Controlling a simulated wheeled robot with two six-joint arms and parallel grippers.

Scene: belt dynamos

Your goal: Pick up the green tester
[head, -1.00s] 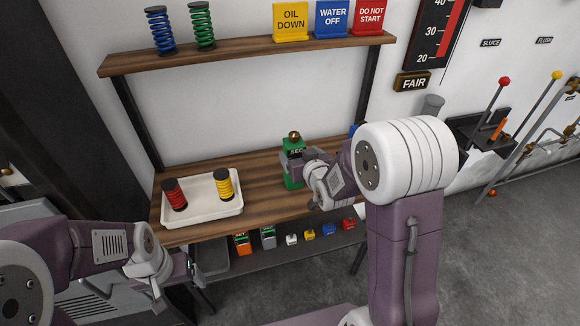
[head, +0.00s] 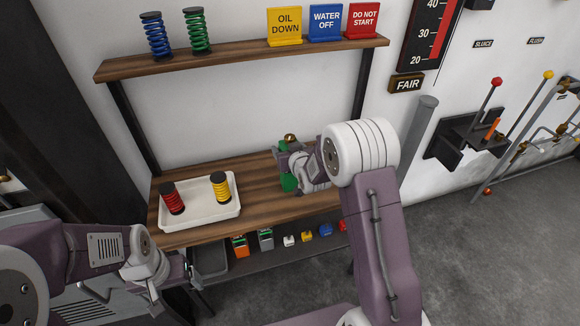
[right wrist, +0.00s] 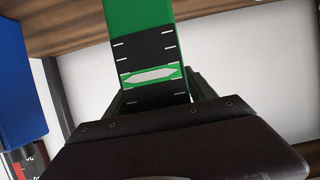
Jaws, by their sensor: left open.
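The green tester (head: 288,182) stands on the wooden bench, with a brass knob (head: 290,138) at its top. My right gripper (head: 292,170) is at the tester and hides most of it in the head view. In the right wrist view the tester's green body (right wrist: 137,14) and its black marked face fill the space just ahead of the gripper (right wrist: 155,98). Finger parts show on both sides of the face, but I cannot tell whether they press on it. My left gripper (head: 190,268) is open and empty, low in front of the bench's left end.
A white tray (head: 203,217) with red (head: 172,198) and yellow (head: 220,187) springs stands at the bench's left. Below are an orange tester (head: 240,246), a grey one (head: 266,239) and small coloured blocks. A blue object (right wrist: 20,85) is close in the right wrist view.

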